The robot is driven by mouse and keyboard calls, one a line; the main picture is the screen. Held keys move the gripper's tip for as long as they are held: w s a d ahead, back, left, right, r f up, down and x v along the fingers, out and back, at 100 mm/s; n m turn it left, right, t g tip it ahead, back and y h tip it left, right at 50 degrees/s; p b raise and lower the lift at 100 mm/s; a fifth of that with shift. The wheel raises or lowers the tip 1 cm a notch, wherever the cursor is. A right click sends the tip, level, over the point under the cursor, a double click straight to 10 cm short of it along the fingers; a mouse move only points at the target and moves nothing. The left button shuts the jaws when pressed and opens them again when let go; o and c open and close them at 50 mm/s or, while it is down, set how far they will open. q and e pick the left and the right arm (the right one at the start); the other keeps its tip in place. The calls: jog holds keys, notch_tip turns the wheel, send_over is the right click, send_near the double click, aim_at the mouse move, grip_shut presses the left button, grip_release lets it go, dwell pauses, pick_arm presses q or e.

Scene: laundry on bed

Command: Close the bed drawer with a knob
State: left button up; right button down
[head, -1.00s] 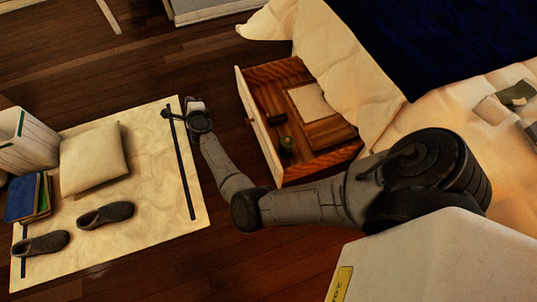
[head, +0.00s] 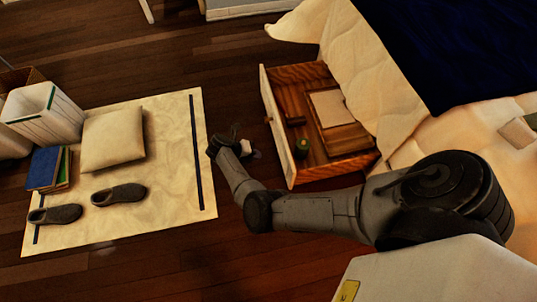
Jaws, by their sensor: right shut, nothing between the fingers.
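The bed drawer (head: 264,90) stands pulled out from the side of the bed, its pale front panel facing left. Its wooden inside is visible, holding a flat light item (head: 331,108) and a small round green item (head: 302,146). My right gripper (head: 246,146) is shut and empty. It is just left of the drawer front, with a small gap of floor showing between them in the picture. My left gripper is not in view.
The bed (head: 400,100) with cream and dark blue bedding fills the right. At left a cream rug (head: 165,190) holds a cushion (head: 112,139), slippers (head: 119,194) and books (head: 44,168), with a white bin (head: 45,112) at its edge. Bare wood floor lies between rug and drawer.

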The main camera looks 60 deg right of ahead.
aim_at(287, 157)
jog(key=b+x, duration=0.1)
jog(key=x, duration=0.2)
jog(key=r+b+x, duration=0.1)
jog(key=x, duration=0.3)
jog(key=s+d+b+x, duration=0.1)
jog(key=x, duration=0.3)
jog(key=shift+d+b, duration=0.15)
jog(key=shift+b, duration=0.25)
jog(key=shift+s+d+r, duration=0.1)
jog(key=shift+s+d, duration=0.3)
jog(key=shift+s, duration=0.05)
